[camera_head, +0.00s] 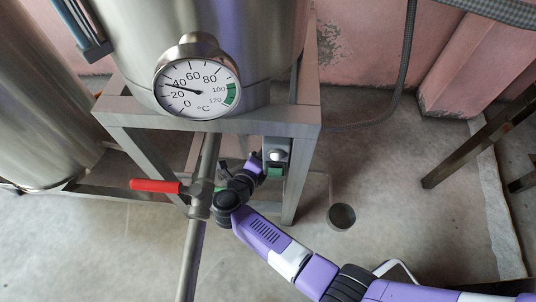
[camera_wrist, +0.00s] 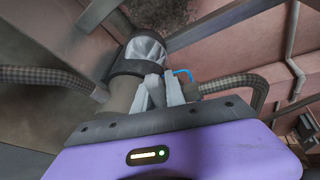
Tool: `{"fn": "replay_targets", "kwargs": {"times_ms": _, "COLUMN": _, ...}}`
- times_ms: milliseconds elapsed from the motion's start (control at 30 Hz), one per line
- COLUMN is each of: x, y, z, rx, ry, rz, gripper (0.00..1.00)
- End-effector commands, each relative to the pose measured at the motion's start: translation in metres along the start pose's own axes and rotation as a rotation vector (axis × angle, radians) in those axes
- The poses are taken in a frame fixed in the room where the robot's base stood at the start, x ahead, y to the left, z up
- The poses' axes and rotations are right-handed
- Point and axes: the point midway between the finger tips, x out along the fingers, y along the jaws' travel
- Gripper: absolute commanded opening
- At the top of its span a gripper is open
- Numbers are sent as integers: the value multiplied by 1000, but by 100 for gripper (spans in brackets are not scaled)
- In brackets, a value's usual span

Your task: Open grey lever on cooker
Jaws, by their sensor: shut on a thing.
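The cooker (camera_head: 270,60) is a steel tank on a metal frame, with a round dial thermometer (camera_head: 197,88) on its front. My purple arm reaches in under the frame, and its far end is partly hidden behind the frame edge and pipe. In the wrist view my gripper (camera_wrist: 164,88) has its two grey fingers close together in front of a shiny metal fitting with a dark collar (camera_wrist: 145,55). The fingers are closed on the grey lever, which they mostly hide. How far the lever is turned cannot be told.
A valve with a red handle (camera_head: 156,186) sits on the vertical pipe (camera_head: 196,250) left of my arm. Braided hoses (camera_wrist: 45,76) run beside the fitting in the wrist view. A floor drain (camera_head: 342,216) lies right of the frame leg. Another tank (camera_head: 40,100) stands at left.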

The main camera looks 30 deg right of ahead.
Motion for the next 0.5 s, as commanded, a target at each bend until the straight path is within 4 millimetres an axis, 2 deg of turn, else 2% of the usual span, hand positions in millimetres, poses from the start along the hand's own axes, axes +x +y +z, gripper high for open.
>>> {"fn": "replay_targets", "kwargs": {"times_ms": 100, "x": -2, "y": -6, "z": 1, "rx": 54, "ry": -12, "rz": 25, "gripper": 0}}
{"fn": "replay_targets", "kwargs": {"times_ms": 500, "x": -2, "y": -6, "z": 0, "rx": 134, "ry": -30, "rz": 59, "gripper": 0}}
